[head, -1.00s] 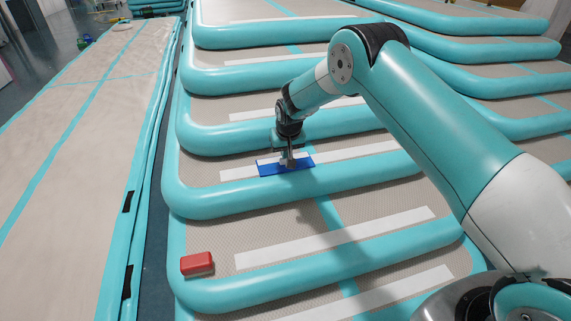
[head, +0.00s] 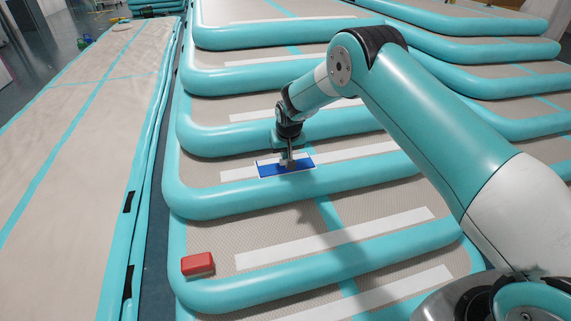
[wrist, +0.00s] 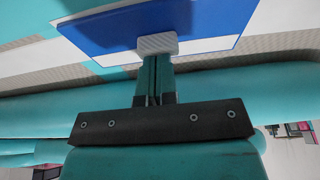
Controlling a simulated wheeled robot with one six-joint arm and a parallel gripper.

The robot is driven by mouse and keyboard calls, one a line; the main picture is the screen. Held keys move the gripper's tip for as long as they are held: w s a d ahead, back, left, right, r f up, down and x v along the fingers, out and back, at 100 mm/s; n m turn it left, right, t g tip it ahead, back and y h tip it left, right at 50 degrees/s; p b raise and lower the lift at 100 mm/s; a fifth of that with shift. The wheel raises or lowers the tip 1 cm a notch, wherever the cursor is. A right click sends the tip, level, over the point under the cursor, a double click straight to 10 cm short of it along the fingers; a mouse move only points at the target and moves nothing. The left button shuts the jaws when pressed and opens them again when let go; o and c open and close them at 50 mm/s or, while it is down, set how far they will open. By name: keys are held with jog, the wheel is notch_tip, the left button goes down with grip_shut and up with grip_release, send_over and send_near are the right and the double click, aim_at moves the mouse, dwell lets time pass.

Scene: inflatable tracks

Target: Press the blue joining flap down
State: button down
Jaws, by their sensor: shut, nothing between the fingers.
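My gripper (head: 289,163) is shut and empty, pointing down at the flap's middle. In the wrist view, the pale grey tip of my gripper (wrist: 157,45) overlaps the flap near that white-banded edge and appears to touch it. The tip hides a small part of the flap.
A red block (head: 198,264) rests on the inflatable at the lower left. Teal tubes (head: 330,283) ridge the surface between beige panels with white strips. A long flat beige track (head: 110,130) lies left, across a narrow dark gap.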

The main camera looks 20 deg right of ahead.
jog(key=shift+s+f, duration=0.15)
jog(key=shift+f, duration=0.2)
jog(key=shift+r, duration=0.15)
jog(key=shift+r+p, duration=2.8)
jog(key=shift+r, duration=0.8)
